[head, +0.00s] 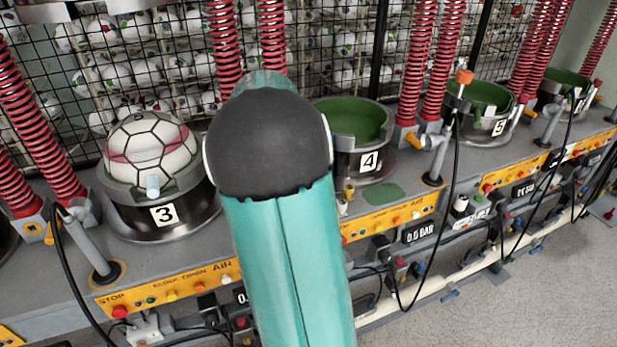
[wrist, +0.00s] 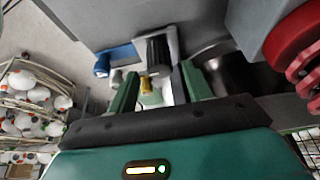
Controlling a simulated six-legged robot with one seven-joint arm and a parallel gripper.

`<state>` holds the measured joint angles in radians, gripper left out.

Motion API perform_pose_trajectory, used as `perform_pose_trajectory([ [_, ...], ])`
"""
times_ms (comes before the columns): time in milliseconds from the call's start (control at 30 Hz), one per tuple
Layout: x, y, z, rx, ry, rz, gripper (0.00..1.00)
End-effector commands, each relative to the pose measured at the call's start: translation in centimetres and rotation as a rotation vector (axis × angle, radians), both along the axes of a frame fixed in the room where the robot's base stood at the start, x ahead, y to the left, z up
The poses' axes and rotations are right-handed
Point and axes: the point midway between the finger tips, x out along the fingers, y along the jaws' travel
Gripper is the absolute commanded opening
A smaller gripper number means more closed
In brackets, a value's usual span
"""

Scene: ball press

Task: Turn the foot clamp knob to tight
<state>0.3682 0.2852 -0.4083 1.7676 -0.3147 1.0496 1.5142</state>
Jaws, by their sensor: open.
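In the wrist view my gripper (wrist: 159,72) is open, its two green fingers apart. A black ribbed knob (wrist: 158,50) on a light grey bracket (wrist: 174,42) shows just beyond and between the fingertips. A small brass-coloured piece (wrist: 148,86) lies between the fingers, below the black knob in the picture. A blue-ended part (wrist: 102,64) sticks out to the left of the left finger. I cannot tell for certain which part is the foot clamp knob, nor whether a finger touches anything. In the head view my teal arm hides the gripper.
In the head view, press 3 (head: 164,215) holds a white ball (head: 150,147). Press 4 (head: 368,162) has an empty green cup. Red springs (head: 423,60), grey posts and black cables (head: 455,210) stand along the bench. Red coils (wrist: 300,55) are close at the wrist view's right.

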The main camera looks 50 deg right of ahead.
Motion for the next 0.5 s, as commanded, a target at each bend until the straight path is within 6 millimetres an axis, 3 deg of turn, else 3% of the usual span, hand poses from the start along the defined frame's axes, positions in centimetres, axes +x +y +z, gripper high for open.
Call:
perform_pose_trajectory([
  [300, 1.5, 2.3, 6.6, -0.002, -0.003, 0.002, 0.50],
  [500, 2.1, 3.3, 9.4, -0.001, -0.002, 0.001, 0.50],
])
